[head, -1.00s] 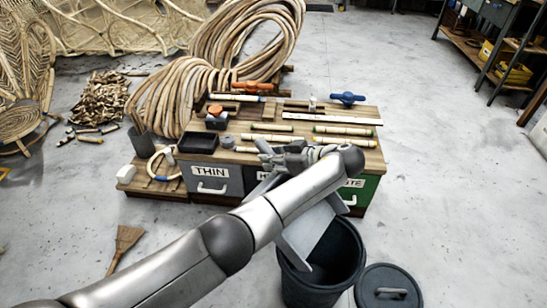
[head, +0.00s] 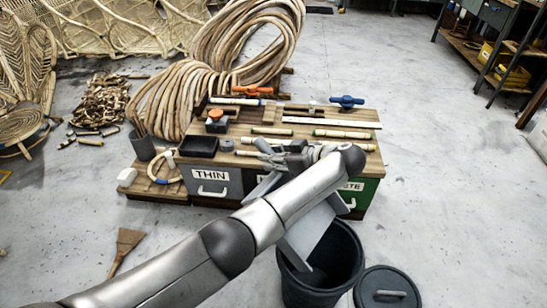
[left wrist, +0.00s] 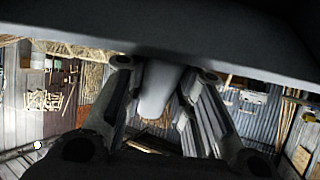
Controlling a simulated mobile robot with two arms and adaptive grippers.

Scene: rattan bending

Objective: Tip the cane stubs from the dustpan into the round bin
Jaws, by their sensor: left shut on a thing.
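The grey dustpan (head: 318,231) slants steeply over the round dark bin (head: 347,287), its lower end at the bin's left rim and opening. My left arm crosses in front of the dustpan and hides part of it. My left gripper (head: 277,154) is near the front of the workbench top, shut on the dustpan's handle. In the left wrist view the pale handle (left wrist: 160,88) sits between the fingers, with the dark underside of the pan above. I cannot make out any cane stubs on the pan or in the bin. My right gripper is not in view.
The bin's lid (head: 387,290) lies on the floor right of the bin. The workbench (head: 372,160) with labelled drawers stands behind, carrying cane pieces and tools. A hand brush (head: 127,243) lies on the floor at left. A heap of short canes (head: 100,102) lies farther back.

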